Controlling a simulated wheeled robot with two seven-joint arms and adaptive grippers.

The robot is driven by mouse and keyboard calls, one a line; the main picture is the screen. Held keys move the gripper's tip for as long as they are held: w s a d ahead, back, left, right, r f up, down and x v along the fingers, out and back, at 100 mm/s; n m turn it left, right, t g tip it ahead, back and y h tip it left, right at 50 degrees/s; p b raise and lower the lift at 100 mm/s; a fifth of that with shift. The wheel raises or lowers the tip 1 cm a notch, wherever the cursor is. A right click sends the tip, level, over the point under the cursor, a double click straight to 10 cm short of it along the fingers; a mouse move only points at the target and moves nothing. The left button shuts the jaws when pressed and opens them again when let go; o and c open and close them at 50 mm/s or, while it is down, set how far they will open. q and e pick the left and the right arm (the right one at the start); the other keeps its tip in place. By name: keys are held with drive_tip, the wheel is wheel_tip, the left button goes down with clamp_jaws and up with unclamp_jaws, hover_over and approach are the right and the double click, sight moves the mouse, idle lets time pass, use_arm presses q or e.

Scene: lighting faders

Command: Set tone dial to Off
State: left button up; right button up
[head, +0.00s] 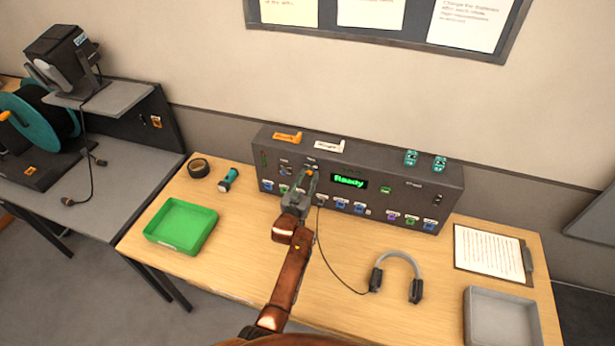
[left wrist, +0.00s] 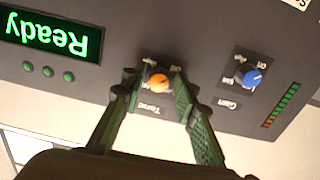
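The tone dial (left wrist: 158,80) is a small orange knob on the dark panel face, upside down in the left wrist view, with a label reading "Tone" beside it. My left gripper (left wrist: 155,77) is open, one green-grey finger on each side of the knob, with small gaps visible. I cannot tell which mark the knob points to. In the head view my left gripper (head: 308,178) is at the front of the control panel (head: 400,205), covering the dial. My right gripper is not in view.
A blue gain dial (left wrist: 252,77) sits close beside the tone dial. The "Ready" display (head: 349,181) is lit green. Headphones (head: 397,276) with a cable, a green tray (head: 181,226), a grey tray (head: 500,318) and a clipboard (head: 490,252) lie on the table.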

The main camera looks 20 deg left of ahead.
use_arm(q)
drive_tip(key=shift+o, duration=0.9)
drive_tip(key=shift+r, duration=0.15)
drive_tip(key=shift+s, duration=0.15)
drive_tip(key=s, duration=0.7)
drive_tip(key=shift+s+a, duration=0.1)
drive_tip(key=shift+a, duration=0.05)
